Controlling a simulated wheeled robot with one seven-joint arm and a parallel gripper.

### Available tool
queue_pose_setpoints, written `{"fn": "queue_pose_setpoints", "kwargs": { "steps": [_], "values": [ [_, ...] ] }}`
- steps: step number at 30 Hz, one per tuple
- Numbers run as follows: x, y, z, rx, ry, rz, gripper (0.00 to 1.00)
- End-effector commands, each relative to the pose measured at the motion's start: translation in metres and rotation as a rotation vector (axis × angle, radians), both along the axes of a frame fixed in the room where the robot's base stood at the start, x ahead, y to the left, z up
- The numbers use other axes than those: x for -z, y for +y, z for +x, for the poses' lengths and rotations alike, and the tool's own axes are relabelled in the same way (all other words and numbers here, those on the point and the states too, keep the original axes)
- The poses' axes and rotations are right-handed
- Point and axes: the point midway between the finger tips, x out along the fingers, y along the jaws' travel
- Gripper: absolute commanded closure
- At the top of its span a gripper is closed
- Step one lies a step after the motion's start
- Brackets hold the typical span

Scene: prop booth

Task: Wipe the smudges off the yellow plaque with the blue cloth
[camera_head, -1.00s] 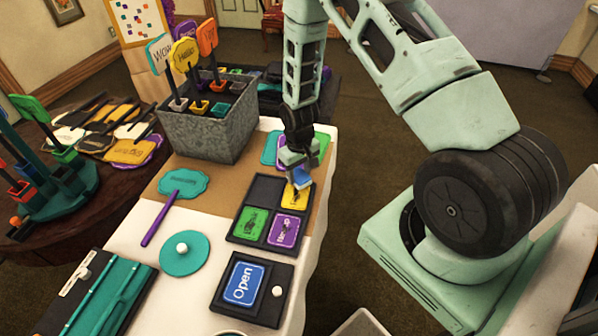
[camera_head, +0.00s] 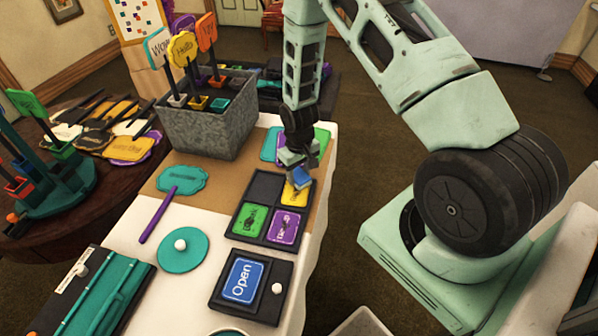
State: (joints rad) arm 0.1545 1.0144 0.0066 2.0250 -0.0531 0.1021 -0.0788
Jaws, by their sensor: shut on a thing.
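The yellow plaque (camera_head: 297,196) lies in the upper right compartment of a dark tray (camera_head: 265,189) on the table. My gripper (camera_head: 297,170) is above the plaque's upper part, pointing down. It is shut on the blue cloth (camera_head: 301,179), a small folded piece. The cloth covers part of the plaque and looks to be on it or just above it; I cannot tell which. Any smudges on the plaque are too small or hidden to make out.
The same tray holds a green plaque (camera_head: 250,218) and a purple plaque (camera_head: 284,226). Its upper left compartment is empty. A grey bin (camera_head: 208,125) of paddle signs stands at upper left. Teal and green plaques lie behind my gripper.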

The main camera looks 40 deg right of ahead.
Motion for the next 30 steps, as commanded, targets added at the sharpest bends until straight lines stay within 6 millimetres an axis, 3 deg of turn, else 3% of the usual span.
{"fn": "queue_pose_setpoints", "kwargs": {
  "steps": [30],
  "values": [
    [-0.001, 0.043, -0.033, -0.002, 0.001, 0.0, 0.81]
  ]
}}
